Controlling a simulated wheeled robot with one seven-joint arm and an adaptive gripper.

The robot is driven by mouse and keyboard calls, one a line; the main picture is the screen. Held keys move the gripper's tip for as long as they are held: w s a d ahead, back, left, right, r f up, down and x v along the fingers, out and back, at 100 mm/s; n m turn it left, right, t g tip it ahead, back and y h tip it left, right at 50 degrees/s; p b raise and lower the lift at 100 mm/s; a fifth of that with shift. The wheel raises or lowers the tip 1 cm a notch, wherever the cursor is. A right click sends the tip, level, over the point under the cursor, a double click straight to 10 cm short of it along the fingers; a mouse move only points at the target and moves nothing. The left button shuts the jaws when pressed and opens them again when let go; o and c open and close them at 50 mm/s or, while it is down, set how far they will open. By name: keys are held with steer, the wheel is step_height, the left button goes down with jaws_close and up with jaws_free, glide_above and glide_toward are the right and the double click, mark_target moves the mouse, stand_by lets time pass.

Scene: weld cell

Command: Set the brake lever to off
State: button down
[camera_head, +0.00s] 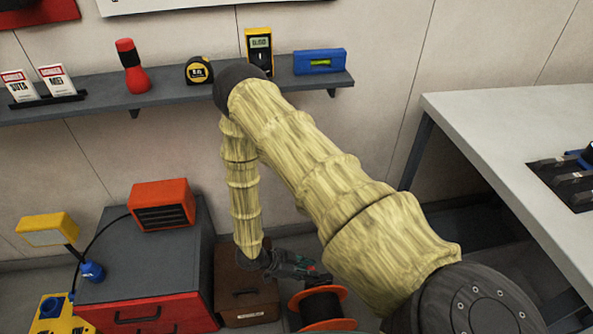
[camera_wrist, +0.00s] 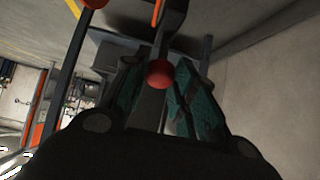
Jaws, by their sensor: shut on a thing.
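My gripper (camera_wrist: 160,88) shows in the wrist view with its two green-padded fingers closed around a red ball knob, which I take to be the end of the brake lever (camera_wrist: 160,73). The knob sits between the fingertips. The rest of the lever is hard to make out, and no on or off marking can be read. The brake lever cannot be made out there.
A brown case (camera_head: 240,290) stands just left of my gripper, and a grey cabinet (camera_head: 110,265) with a red drawer is farther left. A wall shelf (camera_head: 100,107) holds small tools behind my arm. A pale workbench (camera_head: 500,115) is at right.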

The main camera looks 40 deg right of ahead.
steer(key=shift+s, duration=0.1)
stand_by(0.3)
steer(key=c, duration=1.1)
jaws_free()
steer(key=shift+c, duration=0.2)
steer(key=v, duration=1.2)
steer(key=shift+f, duration=0.15)
